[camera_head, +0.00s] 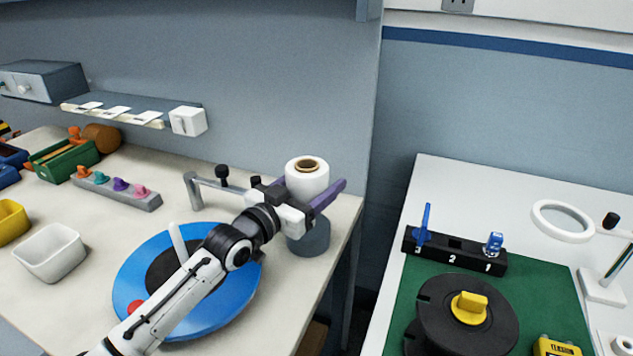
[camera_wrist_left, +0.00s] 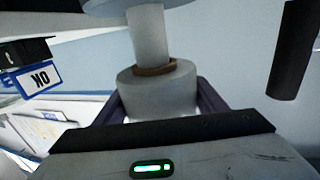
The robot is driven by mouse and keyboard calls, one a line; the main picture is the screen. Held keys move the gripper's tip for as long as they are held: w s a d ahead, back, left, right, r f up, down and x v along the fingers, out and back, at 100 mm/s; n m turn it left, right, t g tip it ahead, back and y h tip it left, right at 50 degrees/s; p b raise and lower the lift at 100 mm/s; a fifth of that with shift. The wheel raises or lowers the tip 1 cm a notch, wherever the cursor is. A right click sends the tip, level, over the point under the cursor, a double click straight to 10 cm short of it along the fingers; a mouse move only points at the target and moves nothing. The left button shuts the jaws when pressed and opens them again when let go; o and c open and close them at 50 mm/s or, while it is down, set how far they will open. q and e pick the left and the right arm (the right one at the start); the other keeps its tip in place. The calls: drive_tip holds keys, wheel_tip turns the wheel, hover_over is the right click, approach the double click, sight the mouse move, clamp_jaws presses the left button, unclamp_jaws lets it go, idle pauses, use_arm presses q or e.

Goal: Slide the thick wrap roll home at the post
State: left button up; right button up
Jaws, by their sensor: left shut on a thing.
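The thick white wrap roll (camera_head: 307,182) stands roughly upright at the back right of the left-hand table, with a brown core ring at its top. My left gripper (camera_head: 302,196) is shut on the roll, its purple fingers on either side. A grey-blue cylinder (camera_head: 310,240) shows just below the roll; the gripper hides where they meet. In the left wrist view, the roll (camera_wrist_left: 157,94) sits between the fingers. A narrower pale post (camera_wrist_left: 149,35) lines up with its brown core; I cannot tell how far it enters. My right gripper is not in view.
A grey bracket arm with a black knob (camera_head: 222,173) stands left of the roll. A blue disc (camera_head: 211,319) lies under my left arm. The table's right edge is close, then a gap. The other table holds a black numbered block (camera_head: 455,252) and black reel (camera_head: 467,325).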

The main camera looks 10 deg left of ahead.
sight(294, 196)
use_arm(q)
drive_tip(key=shift+r, duration=0.35)
drive_tip(key=o, duration=1.4)
drive_tip(key=shift+o, duration=0.2)
drive_tip(key=shift+f, duration=0.2)
drive_tip(key=shift+s, duration=0.25)
drive_tip(key=v, duration=1)
